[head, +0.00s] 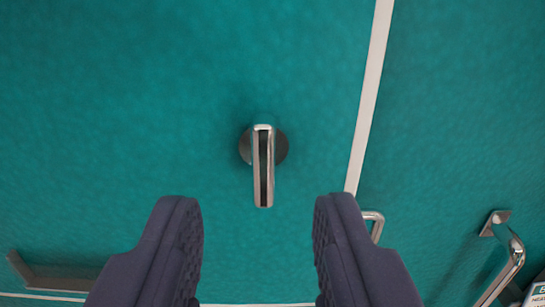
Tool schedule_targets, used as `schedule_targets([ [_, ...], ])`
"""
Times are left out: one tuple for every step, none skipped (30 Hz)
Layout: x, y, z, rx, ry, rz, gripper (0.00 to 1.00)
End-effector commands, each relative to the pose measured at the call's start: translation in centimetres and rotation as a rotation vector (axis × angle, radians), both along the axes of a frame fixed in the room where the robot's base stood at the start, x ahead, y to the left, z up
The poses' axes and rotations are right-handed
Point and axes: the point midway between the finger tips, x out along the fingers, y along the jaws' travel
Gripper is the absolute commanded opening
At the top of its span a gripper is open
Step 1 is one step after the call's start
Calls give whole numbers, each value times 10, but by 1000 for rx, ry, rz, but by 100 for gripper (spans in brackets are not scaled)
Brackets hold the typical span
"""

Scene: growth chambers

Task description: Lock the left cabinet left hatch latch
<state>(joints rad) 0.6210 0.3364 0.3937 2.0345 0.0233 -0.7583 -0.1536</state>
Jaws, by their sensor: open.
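The hatch latch (264,180) is a metal lever on a dark round base, set on a teal panel (130,110). The lever points straight down in the picture from its base. My gripper (258,215) is open, with one dark padded finger on each side at the bottom of the view. The latch lies between and just beyond the two fingertips, and neither finger appears to touch it. How far the fingertips are from the panel is hard to tell.
A pale strip (370,95) runs down the panel right of the latch. A small metal loop (373,224) is partly hidden behind the right finger. A curved metal handle (512,255) is at lower right, and a bracket (50,278) at lower left. A label shows at the lower right corner.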

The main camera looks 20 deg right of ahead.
Motion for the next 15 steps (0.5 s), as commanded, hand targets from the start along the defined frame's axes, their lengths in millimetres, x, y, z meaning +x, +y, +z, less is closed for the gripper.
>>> schedule_targets([
  [-2,-7,-2,6,-7,-12,40],
  [-1,-9,-5,5,-13,-16,40],
  [1,-11,-7,6,-17,-19,40],
  [4,-12,-8,7,-20,-20,40],
  [7,-13,-8,6,-22,-21,40],
  [14,-15,-9,7,-22,-20,40],
  [19,-16,-9,7,-22,-20,40],
  [24,-18,-9,7,-21,-20,40],
  [32,-19,-9,7,-23,-19,40],
  [37,-21,-9,8,-23,-19,40],
  [42,-22,-9,7,-22,-20,40],
  [48,-24,-9,7,-22,-20,40],
  [53,-26,-8,7,-23,-20,40],
  [57,-27,-8,7,-23,-20,40],
  [61,-28,-8,7,-22,-20,40],
])
